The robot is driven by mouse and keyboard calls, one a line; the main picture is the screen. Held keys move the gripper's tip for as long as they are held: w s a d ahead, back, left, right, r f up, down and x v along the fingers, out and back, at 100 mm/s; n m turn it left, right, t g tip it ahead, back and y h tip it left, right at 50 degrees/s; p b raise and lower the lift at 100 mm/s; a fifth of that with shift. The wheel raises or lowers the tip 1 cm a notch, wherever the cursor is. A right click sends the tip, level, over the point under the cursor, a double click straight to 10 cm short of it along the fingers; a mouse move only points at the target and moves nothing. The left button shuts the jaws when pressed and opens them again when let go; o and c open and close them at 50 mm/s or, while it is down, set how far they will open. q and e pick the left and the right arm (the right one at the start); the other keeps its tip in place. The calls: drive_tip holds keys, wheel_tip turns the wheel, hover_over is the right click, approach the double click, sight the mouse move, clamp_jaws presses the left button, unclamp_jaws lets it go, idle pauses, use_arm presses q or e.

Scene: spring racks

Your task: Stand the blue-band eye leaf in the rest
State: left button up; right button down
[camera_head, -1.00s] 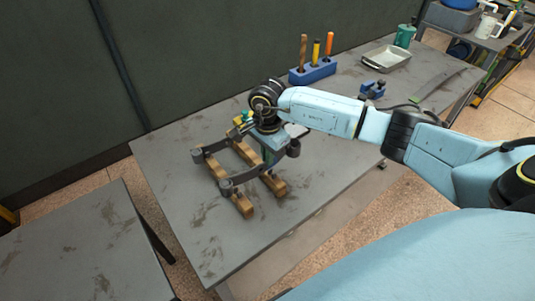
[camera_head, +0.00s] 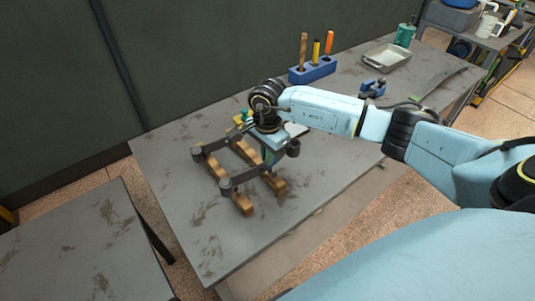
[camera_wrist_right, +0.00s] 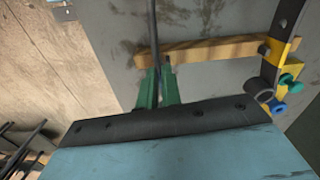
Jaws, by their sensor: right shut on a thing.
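My right gripper (camera_head: 267,155) is above the front side of a wooden-railed rack (camera_head: 243,205) on the grey table. In the right wrist view its green fingers (camera_wrist_right: 157,85) are shut on a dark, narrow leaf (camera_wrist_right: 153,40), seen edge-on. In the head view a dark leaf (camera_head: 244,178) with round eyes at its ends lies across the front of the rails, under the gripper. A second dark leaf (camera_head: 212,147) is at the back of the rails, partly hidden by the wrist. I cannot make out a blue band. My left gripper is out of view.
A blue block (camera_head: 312,73) holds several upright tools at the back. A small blue stand (camera_head: 373,88), a pale tray (camera_head: 386,57) and a green cup (camera_head: 405,35) are farther right. A yellow piece with green and blue knobs (camera_wrist_right: 288,78) is near the gripper. The table's front is clear.

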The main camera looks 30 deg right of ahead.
sight(267, 169)
drive_tip(key=shift+w+f+b, duration=0.1)
drive_tip(key=shift+f+b, duration=1.7)
drive_tip(key=shift+b, duration=0.25)
idle(1.5)
drive_tip(key=c, duration=1.5)
unclamp_jaws()
drive_tip(key=shift+f, duration=0.15)
drive_tip(key=o, duration=0.8)
drive_tip(key=shift+r+p, duration=2.5)
drive_tip(key=shift+r, duration=1.6)
